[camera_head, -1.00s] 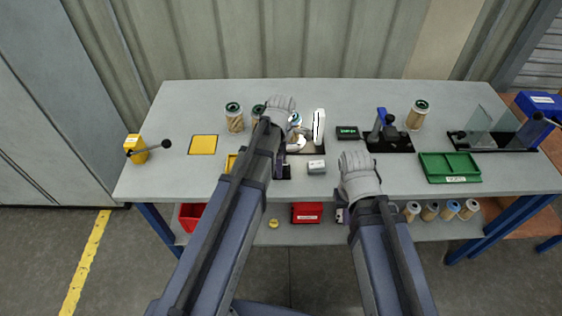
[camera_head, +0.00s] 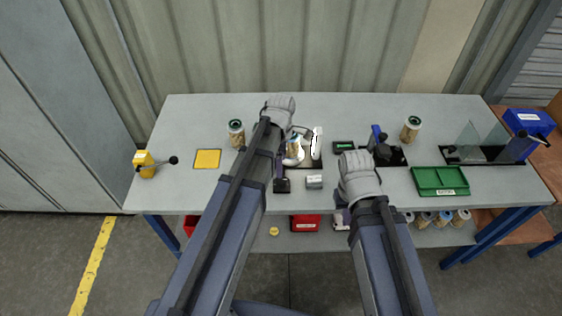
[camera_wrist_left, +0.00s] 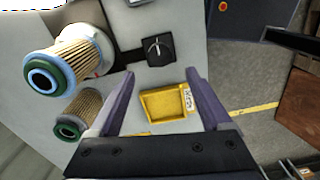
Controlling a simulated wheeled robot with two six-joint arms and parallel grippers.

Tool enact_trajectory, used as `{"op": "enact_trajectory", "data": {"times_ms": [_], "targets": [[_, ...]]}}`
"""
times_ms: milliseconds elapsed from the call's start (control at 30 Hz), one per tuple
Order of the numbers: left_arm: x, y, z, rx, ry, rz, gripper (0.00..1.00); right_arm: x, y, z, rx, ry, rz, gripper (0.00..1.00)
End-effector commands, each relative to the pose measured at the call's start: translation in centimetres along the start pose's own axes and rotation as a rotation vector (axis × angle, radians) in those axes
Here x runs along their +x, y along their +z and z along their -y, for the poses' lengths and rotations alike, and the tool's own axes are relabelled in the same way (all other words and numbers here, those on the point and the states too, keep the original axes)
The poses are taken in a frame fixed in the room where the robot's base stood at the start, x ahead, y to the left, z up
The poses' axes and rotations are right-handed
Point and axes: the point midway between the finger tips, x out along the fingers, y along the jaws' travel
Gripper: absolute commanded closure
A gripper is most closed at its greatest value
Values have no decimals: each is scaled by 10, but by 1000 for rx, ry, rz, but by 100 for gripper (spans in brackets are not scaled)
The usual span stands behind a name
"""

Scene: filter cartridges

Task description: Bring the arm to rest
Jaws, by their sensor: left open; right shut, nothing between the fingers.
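My left arm reaches over the table from the lower left; its gripper is largely hidden behind the arm in the head view. In the left wrist view my left gripper (camera_wrist_left: 160,78) is open, with nothing between its fingers. A yellow tray (camera_wrist_left: 164,104) lies beyond them on the tabletop. My right gripper (camera_head: 356,168) is at the table's front edge, left of the green tray (camera_head: 440,181); it is shut and empty. A blue-ringed cartridge (camera_wrist_left: 68,62) sits in a pale holder left of the left fingers. A green-ringed cartridge (camera_wrist_left: 78,115) stands below it.
A dark box with a knob (camera_wrist_left: 158,49) is close to the left gripper. A grey block (camera_head: 314,181) and a small display (camera_head: 343,147) lie between the arms. A black fixture (camera_head: 383,148) stands right of the right gripper. The tabletop around the yellow square (camera_head: 207,159) is mostly clear.

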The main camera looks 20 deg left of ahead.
Motion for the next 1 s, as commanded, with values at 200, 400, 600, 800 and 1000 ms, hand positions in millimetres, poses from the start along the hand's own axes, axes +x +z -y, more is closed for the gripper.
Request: {"op": "enact_trajectory", "data": {"times_ms": [200, 400, 600, 800, 1000], "targets": [[1, 0, 0, 0, 0, 0, 18, 1, 0, 0, 0, 0, 0, 100], [1, 0, 0, 1, 0, 0, 18, 1, 0, 0, 0, 0, 0, 100], [1, 15, 21, 220, -4, -11, 18, 1, 0, 0, 0, 0, 0, 100], [2, 47, 70, 810, -23, -40, 18, 1, 0, 0, 0, 0, 0, 100], [2, 70, 117, 1411, -56, -64, 18, 1, 0, 0, 0, 0, 0, 100]]}}
